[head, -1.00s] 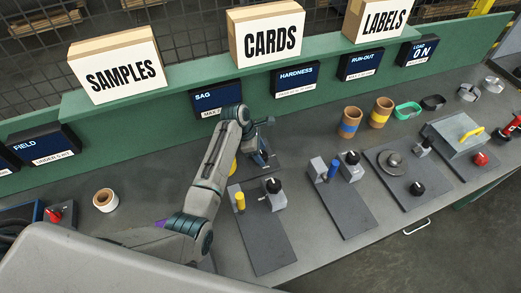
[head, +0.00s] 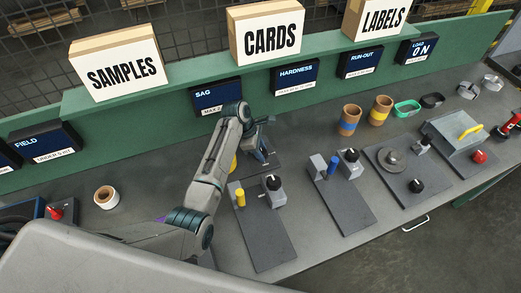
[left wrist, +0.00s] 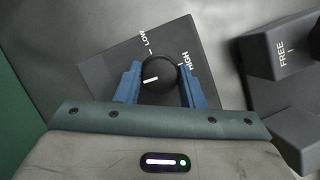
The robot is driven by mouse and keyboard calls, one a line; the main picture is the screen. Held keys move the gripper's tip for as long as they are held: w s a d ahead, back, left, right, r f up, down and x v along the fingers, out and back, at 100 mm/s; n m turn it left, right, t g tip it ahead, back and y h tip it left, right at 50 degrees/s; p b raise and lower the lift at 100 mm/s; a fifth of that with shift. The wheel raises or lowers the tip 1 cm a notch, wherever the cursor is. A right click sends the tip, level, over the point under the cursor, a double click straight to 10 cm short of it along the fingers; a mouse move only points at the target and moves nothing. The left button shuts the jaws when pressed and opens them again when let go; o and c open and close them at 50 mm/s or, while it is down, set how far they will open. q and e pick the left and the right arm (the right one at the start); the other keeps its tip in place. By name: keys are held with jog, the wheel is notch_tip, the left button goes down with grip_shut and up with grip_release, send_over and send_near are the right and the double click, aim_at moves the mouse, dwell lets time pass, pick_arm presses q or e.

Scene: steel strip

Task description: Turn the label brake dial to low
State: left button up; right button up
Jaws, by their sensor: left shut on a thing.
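A round black dial (left wrist: 158,72) with a white pointer mark sits on a dark grey box (left wrist: 115,55) lettered LOW and HIGH in the left wrist view. The pointer lies toward the left of the picture, off the line of both words. My left gripper (left wrist: 160,88) has its two blue fingers on either side of the dial, shut on it. In the head view my left gripper (head: 262,150) is below the SAG screen and hides this dial. No name for the dial can be read. My right gripper is not in view.
A dark block marked FREE (left wrist: 280,50) stands close on the right in the left wrist view. In the head view a plate with a yellow peg (head: 240,197) and black knob (head: 273,182) is near my arm. A tape roll (head: 106,197) stands at left on open bench.

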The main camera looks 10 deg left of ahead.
pick_arm(q)
jog(key=m, duration=0.2)
jog(key=m+g, duration=0.1)
jog(key=m, duration=0.1)
jog(key=shift+w+r+g, duration=0.1)
jog(key=shift+w+g, duration=0.1)
jog(key=shift+g, duration=0.1)
jog(key=m, duration=0.2)
jog(key=m+g+y, duration=0.1)
jog(key=m, duration=0.1)
jog(key=shift+w+d+m+g, duration=0.1)
jog(key=shift+m+g, duration=0.2)
jog(key=shift+m, duration=0.1)
jog(key=m+g+y, duration=0.1)
jog(key=m, duration=0.3)
jog(key=shift+w+d, duration=0.1)
jog(key=shift+m+g+y, duration=0.3)
jog(key=shift+m+y, duration=0.5)
jog(key=shift+m, duration=1.2)
jog(key=o, duration=1)
